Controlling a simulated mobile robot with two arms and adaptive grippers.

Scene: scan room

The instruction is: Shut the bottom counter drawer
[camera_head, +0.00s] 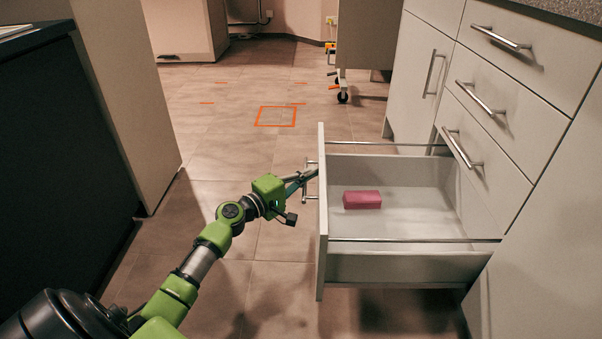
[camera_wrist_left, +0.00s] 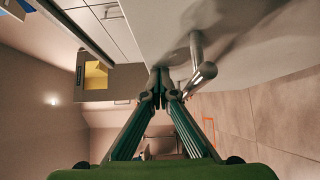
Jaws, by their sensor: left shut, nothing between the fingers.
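The bottom counter drawer (camera_head: 400,262) is pulled far out of the counter, with its tall front panel (camera_head: 322,225) standing off to the left. A pink block (camera_head: 362,200) lies inside on the drawer floor. The drawer's bar handle (camera_head: 309,185) is on the panel's outer face; the handle also shows in the left wrist view (camera_wrist_left: 198,70). My left gripper (camera_head: 313,173) is shut and empty, with its fingertips (camera_wrist_left: 161,76) beside the handle, close to the panel. I cannot tell whether they touch it. My right gripper is not in view.
Closed drawers (camera_head: 487,103) with bar handles sit above the open one, and a closed cabinet door (camera_head: 419,80) is beyond it. A dark counter (camera_head: 60,150) stands at left. A wheeled cart (camera_head: 343,85) stands at the back. The tiled floor between is clear, with an orange marked square (camera_head: 276,107).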

